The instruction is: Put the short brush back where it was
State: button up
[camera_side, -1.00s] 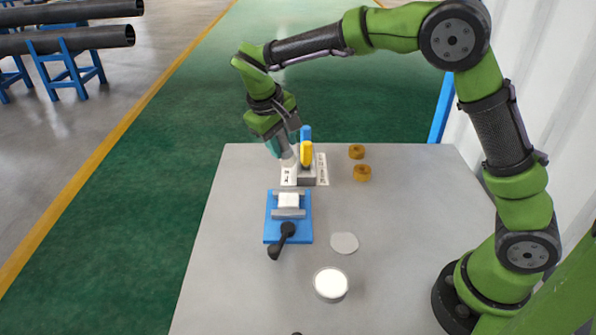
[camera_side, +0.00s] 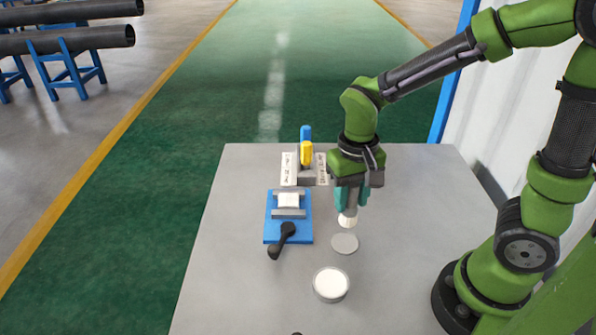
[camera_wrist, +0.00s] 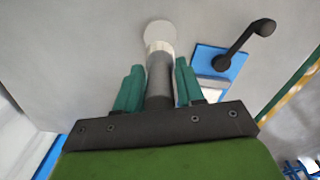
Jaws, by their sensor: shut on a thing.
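My gripper (camera_side: 351,197) points down above the right-middle of the table, its teal fingers shut on a brush. The brush (camera_side: 348,220) has a grey handle and a pale tip pointing down. In the wrist view the brush (camera_wrist: 159,82) stands between the fingers. Its tip is just above or at a flat pale disc (camera_side: 344,243); I cannot tell whether they touch. Behind to the left is a grey holder block (camera_side: 306,181) with a blue-handled tool (camera_side: 305,132) and a yellow-handled tool (camera_side: 306,153) upright in it. Pale labelled plates (camera_side: 289,168) flank it.
A blue fixture (camera_side: 272,232) with a white block (camera_side: 288,200) and a black lever (camera_side: 284,240) stands left of my gripper. A round white-topped container (camera_side: 331,284) is in front of the disc. The table's (camera_side: 420,250) right side is clear.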

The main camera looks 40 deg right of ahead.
aim_at(348, 220)
jog(key=shift+f, duration=3.2)
jog(key=shift+f, duration=0.1)
jog(key=o, duration=1)
jog(key=shift+o, duration=0.2)
notch_tip(348, 220, up, 12)
jog(key=shift+r, duration=0.15)
jog(key=s+d+r+n+t+y, duration=0.1)
jog(key=s+r+t+y, duration=0.1)
jog(key=s+r+t, duration=0.2)
notch_tip(348, 220, up, 3)
jog(key=t, duration=0.3)
jog(key=shift+s+d+r, duration=0.15)
jog(key=shift+s+d, duration=0.2)
